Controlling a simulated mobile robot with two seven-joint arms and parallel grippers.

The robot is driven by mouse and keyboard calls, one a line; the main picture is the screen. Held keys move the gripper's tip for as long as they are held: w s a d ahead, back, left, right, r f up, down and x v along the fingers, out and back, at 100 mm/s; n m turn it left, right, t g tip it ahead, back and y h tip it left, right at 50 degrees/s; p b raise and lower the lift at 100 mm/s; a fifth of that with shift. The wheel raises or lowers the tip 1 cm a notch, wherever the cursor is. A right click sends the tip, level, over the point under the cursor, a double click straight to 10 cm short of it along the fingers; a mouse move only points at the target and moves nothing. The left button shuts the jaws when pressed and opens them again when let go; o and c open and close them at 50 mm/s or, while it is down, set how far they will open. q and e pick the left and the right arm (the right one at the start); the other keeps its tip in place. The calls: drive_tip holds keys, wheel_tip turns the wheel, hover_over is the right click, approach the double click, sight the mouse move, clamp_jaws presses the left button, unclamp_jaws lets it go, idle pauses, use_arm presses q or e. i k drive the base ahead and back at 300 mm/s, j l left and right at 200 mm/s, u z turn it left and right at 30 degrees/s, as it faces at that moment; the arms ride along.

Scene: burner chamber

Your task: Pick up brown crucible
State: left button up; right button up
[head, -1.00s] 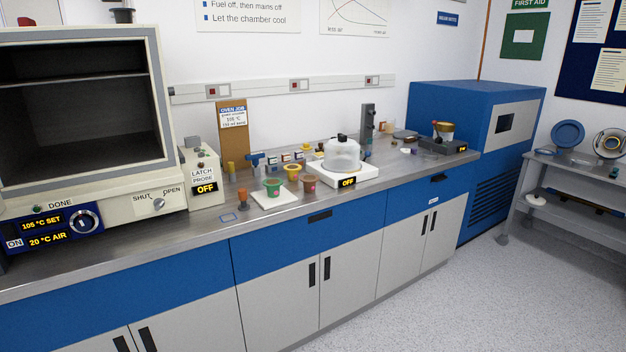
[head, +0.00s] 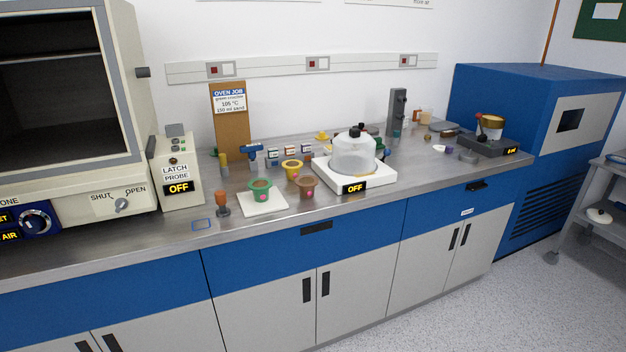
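The brown crucible (head: 306,187) stands upright on the steel worktop, with a pink mark on its front. It is just right of a white tile (head: 262,207) that bears a green crucible (head: 260,190). A yellow crucible (head: 291,169) stands behind it, and the white unit with a clear dome is close on its right. Neither of my grippers shows in the head view.
A white unit (head: 355,186) reading OFF carries a clear dome (head: 353,154). An orange-brown goblet-shaped item (head: 222,203) and a latch probe box (head: 177,173) stand left. An oven (head: 70,110) fills the far left. The front worktop strip is mostly clear.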

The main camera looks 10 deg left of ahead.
sight(306, 184)
drive_tip(key=i+l+u, duration=0.15)
drive_tip(key=i+l, duration=0.6)
drive_tip(key=i, duration=0.15)
